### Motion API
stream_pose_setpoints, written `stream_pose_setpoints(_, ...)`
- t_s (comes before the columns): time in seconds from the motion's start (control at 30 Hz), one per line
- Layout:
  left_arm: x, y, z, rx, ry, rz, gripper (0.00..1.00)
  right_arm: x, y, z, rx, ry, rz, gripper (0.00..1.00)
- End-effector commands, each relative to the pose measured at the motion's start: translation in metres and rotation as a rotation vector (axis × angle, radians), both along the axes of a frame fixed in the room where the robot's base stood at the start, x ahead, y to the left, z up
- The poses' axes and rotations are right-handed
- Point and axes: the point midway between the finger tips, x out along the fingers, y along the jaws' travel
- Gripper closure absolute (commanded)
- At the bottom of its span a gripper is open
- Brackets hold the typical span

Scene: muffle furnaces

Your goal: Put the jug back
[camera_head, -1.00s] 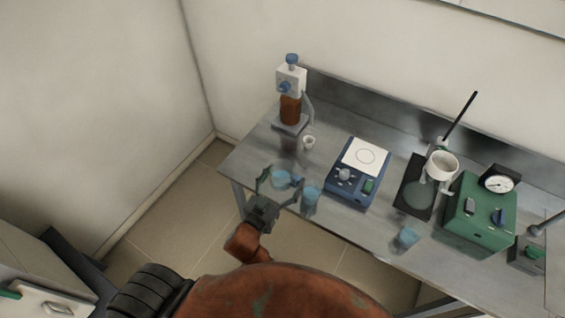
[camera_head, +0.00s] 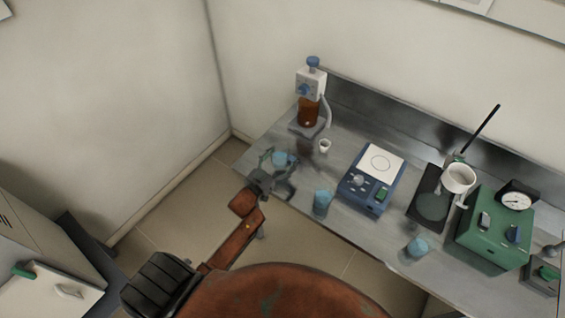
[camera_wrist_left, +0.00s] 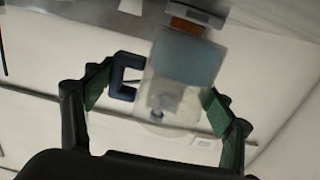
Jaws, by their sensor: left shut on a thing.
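A clear jug with pale blue contents (camera_wrist_left: 185,65) and a dark blue handle (camera_wrist_left: 124,75) is between the fingers of my left gripper (camera_wrist_left: 155,105) in the left wrist view. In the head view my left gripper (camera_head: 277,172) is shut on this jug (camera_head: 283,158), at the left front edge of the bench. The gripper partly hides the jug there. Whether the jug touches the bench cannot be told. My right gripper is not in view.
The steel bench (camera_head: 262,146) holds a brown bottle with a white dispenser (camera_head: 309,108), a small white cup (camera_head: 325,145), a blue balance (camera_head: 366,190), two blue-filled beakers (camera_head: 321,203) (camera_head: 418,247), a white mug-like vessel (camera_head: 458,178) and a green device (camera_head: 493,238).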

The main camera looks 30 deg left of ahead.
Motion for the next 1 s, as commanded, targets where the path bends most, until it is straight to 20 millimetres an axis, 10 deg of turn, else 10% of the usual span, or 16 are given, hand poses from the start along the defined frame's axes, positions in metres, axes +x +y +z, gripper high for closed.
stream_pose_setpoints(0.77, 0.007, 0.006, -0.043, 0.001, -0.002, 0.000, 0.73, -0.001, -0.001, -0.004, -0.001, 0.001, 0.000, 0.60)
stream_pose_setpoints(0.8, 0.007, 0.006, -0.044, 0.000, 0.000, 0.000, 0.23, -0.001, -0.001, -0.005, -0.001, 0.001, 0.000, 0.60)
stream_pose_setpoints(1.0, 0.007, 0.005, -0.043, 0.000, 0.000, 0.000, 0.09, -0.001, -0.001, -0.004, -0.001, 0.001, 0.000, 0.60)
